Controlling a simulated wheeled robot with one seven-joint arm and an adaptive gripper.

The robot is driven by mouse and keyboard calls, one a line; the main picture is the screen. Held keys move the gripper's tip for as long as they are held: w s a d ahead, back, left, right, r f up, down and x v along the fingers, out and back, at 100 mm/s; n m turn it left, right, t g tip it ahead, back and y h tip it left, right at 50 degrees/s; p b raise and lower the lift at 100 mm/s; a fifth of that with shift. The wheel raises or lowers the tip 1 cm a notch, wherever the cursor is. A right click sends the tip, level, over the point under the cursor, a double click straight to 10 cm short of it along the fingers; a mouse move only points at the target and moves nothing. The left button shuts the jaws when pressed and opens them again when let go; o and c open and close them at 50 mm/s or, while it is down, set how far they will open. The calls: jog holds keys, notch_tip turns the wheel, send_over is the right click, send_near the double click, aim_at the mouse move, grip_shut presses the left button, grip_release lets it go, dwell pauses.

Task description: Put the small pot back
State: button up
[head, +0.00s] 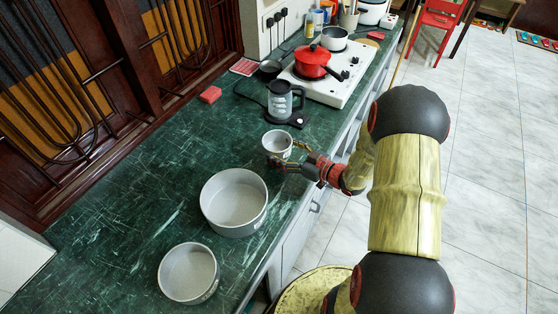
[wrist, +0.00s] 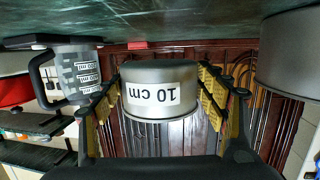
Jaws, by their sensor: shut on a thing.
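The small pot (head: 277,145) is a grey metal pot, and my gripper (head: 280,162) is shut on it from the right side. In the wrist view, which is upside down, the pot (wrist: 160,90) sits between the two fingers with a "10 cm" label facing me. A gap shows between its base and the green counter (wrist: 180,35), so it is held a little above the counter and looks about level. A large grey pot (head: 234,203) stands nearer on the counter. A medium grey pot (head: 188,273) stands nearer still.
A kettle (head: 281,101) on a black base stands just beyond the small pot. Farther back is a white stove (head: 330,83) with a red pot (head: 312,62) and a saucepan (head: 334,38). A red block (head: 210,94) lies near the wall. The left counter is clear.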

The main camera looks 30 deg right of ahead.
jog(key=shift+w+a+f, duration=0.15)
jog(key=shift+w+f, duration=0.45)
jog(key=shift+f, duration=0.15)
jog(key=shift+w+f+b, duration=0.15)
jog(key=shift+f+b, duration=0.45)
jog(key=shift+f, duration=0.3)
jog(key=shift+w+f+b, duration=0.1)
jog(key=shift+f+b, duration=0.5)
jog(key=shift+f, duration=0.3)
jog(key=shift+f, duration=0.15)
jog(key=o, duration=1.4)
